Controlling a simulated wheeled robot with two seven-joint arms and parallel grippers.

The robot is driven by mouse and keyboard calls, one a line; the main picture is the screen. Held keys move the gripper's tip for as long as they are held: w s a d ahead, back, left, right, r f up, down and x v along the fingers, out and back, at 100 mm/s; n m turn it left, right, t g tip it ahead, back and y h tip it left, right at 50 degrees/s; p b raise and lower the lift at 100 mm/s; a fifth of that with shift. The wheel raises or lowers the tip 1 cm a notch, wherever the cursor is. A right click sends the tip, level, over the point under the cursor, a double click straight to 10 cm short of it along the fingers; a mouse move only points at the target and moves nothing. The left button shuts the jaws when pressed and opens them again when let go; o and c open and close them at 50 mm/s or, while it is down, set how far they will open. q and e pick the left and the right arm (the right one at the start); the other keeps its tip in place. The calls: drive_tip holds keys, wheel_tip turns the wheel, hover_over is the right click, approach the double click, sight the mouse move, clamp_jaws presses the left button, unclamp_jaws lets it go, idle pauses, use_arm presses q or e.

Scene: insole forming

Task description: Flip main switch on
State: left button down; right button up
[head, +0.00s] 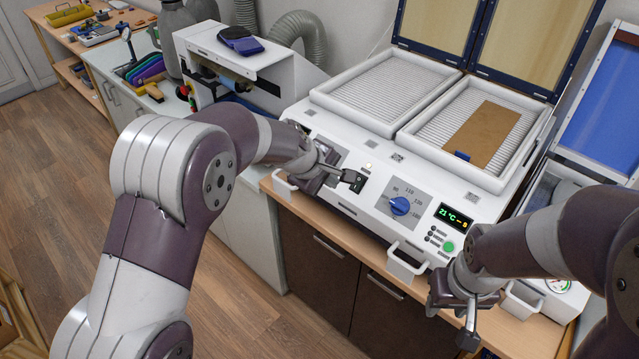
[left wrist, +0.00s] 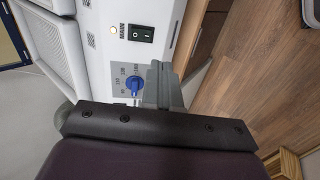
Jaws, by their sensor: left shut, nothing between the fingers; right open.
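The main switch (left wrist: 141,34) is a black rocker with white marks, under a "MAIN" label on the white front panel in the left wrist view. Which side is pressed in is not clear. A small pale round lamp (left wrist: 113,31) sits beside it. In the head view my left gripper (head: 349,178) is shut and empty, close over the panel at the switch's area, where dark fingers and switch are hard to separate. The left wrist view shows its grey fingers (left wrist: 166,84) below the switch in the picture. My right gripper (head: 458,312) is open and empty, low before the panel's right end.
A blue knob (head: 399,205), a lit display (head: 453,216) and a green button (head: 448,246) are right of my left gripper. White handles (head: 405,262) stick out in front. A brown sheet (head: 482,135) lies on the right heating bed. Open floor (head: 60,190) lies at left.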

use_arm(q)
drive_tip(key=s+a+f+m+g+y+b, duration=0.2)
drive_tip(key=s+a+f+m+b, duration=0.2)
drive_tip(key=s, duration=0.7)
drive_tip(key=s+a+f+m+g+y+b, duration=0.2)
drive_tip(key=s+a+f+m+b, duration=0.2)
drive_tip(key=s+a+f+m, duration=0.3)
drive_tip(key=s+a+f, duration=0.1)
drive_tip(key=s+a, duration=0.2)
drive_tip(key=s, duration=0.2)
drive_tip(key=shift+s+f+b, duration=0.3)
drive_tip(key=shift+f, duration=0.1)
use_arm(e)
wheel_tip(320, 180, down, 9)
drive_tip(key=w, duration=0.1)
drive_tip(key=shift+w+d+f, duration=0.2)
use_arm(q)
drive_tip(key=shift+a, duration=0.1)
